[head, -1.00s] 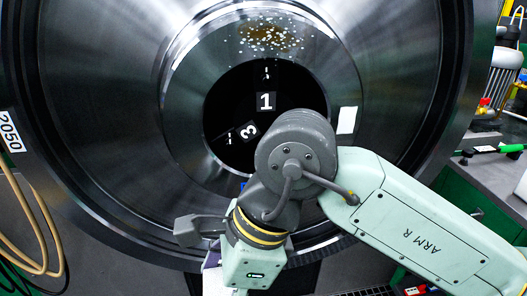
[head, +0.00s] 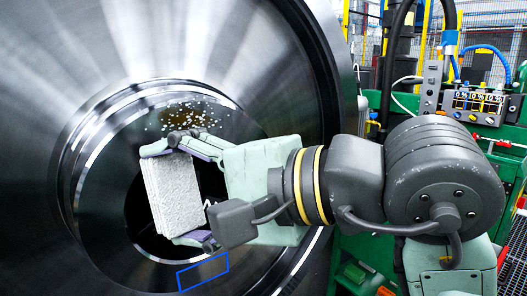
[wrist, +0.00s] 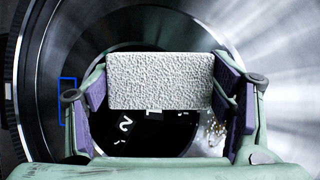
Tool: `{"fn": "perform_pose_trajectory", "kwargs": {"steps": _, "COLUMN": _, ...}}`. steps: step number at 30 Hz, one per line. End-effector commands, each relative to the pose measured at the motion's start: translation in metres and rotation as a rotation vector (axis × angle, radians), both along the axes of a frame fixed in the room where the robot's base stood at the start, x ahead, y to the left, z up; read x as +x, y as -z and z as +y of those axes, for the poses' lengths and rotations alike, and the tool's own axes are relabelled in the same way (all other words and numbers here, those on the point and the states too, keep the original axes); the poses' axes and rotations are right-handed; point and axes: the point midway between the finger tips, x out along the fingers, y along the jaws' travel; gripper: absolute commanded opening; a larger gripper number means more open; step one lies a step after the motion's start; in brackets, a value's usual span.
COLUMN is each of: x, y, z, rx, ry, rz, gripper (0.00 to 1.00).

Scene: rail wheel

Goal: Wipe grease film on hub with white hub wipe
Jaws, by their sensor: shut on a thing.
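The white hub wipe (head: 172,195) is a thick, rough-textured block. My gripper (head: 184,192) is shut on it, with purple-padded fingers at its two ends. In the wrist view the wipe (wrist: 160,80) spans between the fingers. The steel hub (head: 100,190) surrounds a dark bore. The grease film (head: 188,116) is a brownish patch with white specks on the upper hub face. In the head view it lies just above my upper finger. In the wrist view the specks (wrist: 212,132) show below and right of the wipe. A gap between wipe and hub cannot be judged.
A blue rectangle outline (head: 203,272) marks the lower hub face. The large wheel disc (head: 260,60) surrounds the hub. A green machine frame with a control panel (head: 478,103) and hoses stands at the right.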

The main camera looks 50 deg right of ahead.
Motion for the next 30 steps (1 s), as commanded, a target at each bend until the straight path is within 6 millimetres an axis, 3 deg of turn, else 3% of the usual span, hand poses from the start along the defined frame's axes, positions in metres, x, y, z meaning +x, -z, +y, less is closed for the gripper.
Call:
{"fn": "perform_pose_trajectory", "kwargs": {"steps": 1, "x": -0.011, "y": -0.016, "z": -0.015, "rx": -0.002, "ry": 0.023, "rz": -0.076, "gripper": 0.52}}
{"fn": "perform_pose_trajectory", "kwargs": {"steps": 4, "x": -0.031, "y": -0.039, "z": -0.039, "rx": -0.024, "ry": 0.066, "rz": -0.184, "gripper": 0.52}}
{"fn": "perform_pose_trajectory", "kwargs": {"steps": 11, "x": -0.056, "y": -0.06, "z": -0.065, "rx": -0.049, "ry": 0.125, "rz": -0.279, "gripper": 0.52}}
{"fn": "perform_pose_trajectory", "kwargs": {"steps": 16, "x": -0.049, "y": -0.062, "z": -0.068, "rx": -0.052, "ry": 0.127, "rz": -0.285, "gripper": 0.52}}
{"fn": "perform_pose_trajectory", "kwargs": {"steps": 30, "x": -0.006, "y": -0.062, "z": -0.078, "rx": -0.05, "ry": 0.126, "rz": -0.281, "gripper": 0.52}}
